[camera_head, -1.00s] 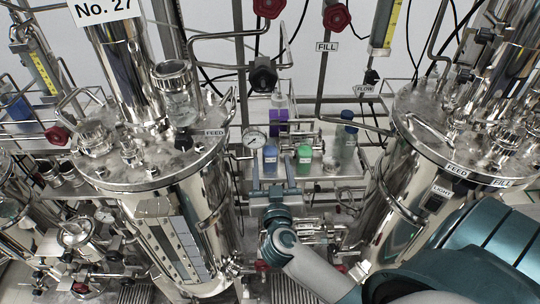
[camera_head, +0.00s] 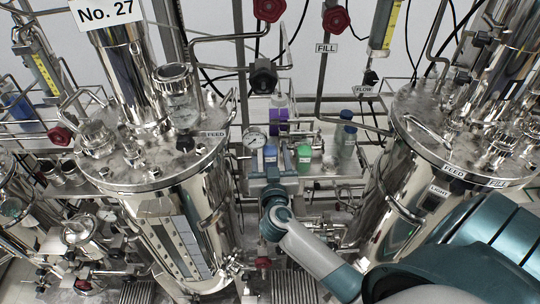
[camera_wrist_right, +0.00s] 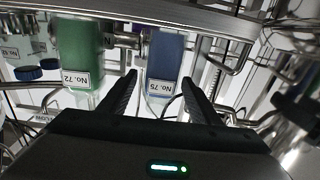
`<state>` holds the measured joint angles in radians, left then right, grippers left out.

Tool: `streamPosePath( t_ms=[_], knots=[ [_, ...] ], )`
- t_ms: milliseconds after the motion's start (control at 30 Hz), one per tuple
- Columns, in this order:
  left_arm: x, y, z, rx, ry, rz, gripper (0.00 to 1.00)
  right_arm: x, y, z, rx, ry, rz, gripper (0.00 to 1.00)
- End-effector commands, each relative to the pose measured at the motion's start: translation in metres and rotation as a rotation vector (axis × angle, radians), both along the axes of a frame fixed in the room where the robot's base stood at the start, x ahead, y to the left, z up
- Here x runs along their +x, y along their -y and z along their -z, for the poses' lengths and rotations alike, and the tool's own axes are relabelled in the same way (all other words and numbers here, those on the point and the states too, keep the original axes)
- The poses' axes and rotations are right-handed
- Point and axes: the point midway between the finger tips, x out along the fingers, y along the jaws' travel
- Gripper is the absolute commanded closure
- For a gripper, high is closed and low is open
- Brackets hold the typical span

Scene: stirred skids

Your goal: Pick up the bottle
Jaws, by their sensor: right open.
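A blue bottle (camera_head: 270,154) and a green bottle (camera_head: 304,153) stand side by side on a shelf between two steel tanks. In the right wrist view the blue bottle (camera_wrist_right: 165,52) is labelled No. 75 and the green bottle (camera_wrist_right: 77,52) No. 72. My right gripper (camera_head: 271,170) is in front of the blue bottle, partly overlapping its lower part in the head view. In the right wrist view its fingers (camera_wrist_right: 158,82) are apart and empty, pointing at the blue bottle. My left gripper is not in view.
A purple bottle (camera_head: 279,118) and a bottle with a blue cap (camera_head: 346,135) stand nearby. A round gauge (camera_head: 254,138) is close on the left. Large steel tanks (camera_head: 170,215) (camera_head: 405,205) flank the narrow gap; pipes and rails crowd around it.

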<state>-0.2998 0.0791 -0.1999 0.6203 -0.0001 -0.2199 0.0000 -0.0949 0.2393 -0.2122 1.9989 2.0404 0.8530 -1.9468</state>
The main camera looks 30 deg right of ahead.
Motion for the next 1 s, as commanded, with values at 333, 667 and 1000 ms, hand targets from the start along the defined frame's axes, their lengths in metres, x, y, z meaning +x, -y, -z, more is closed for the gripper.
streamPosePath(
  t_ms=[333,667,1000],
  knots=[
    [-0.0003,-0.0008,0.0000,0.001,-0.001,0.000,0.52,0.0011,0.0007,0.0004,0.000,0.000,0.000,0.43],
    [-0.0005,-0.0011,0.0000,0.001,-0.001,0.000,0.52,0.0009,0.0007,0.0004,-0.001,0.000,0.000,0.88],
    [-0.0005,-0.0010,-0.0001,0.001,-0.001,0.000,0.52,0.0010,0.0008,-0.0016,0.000,0.001,0.000,0.91]
  ],
)
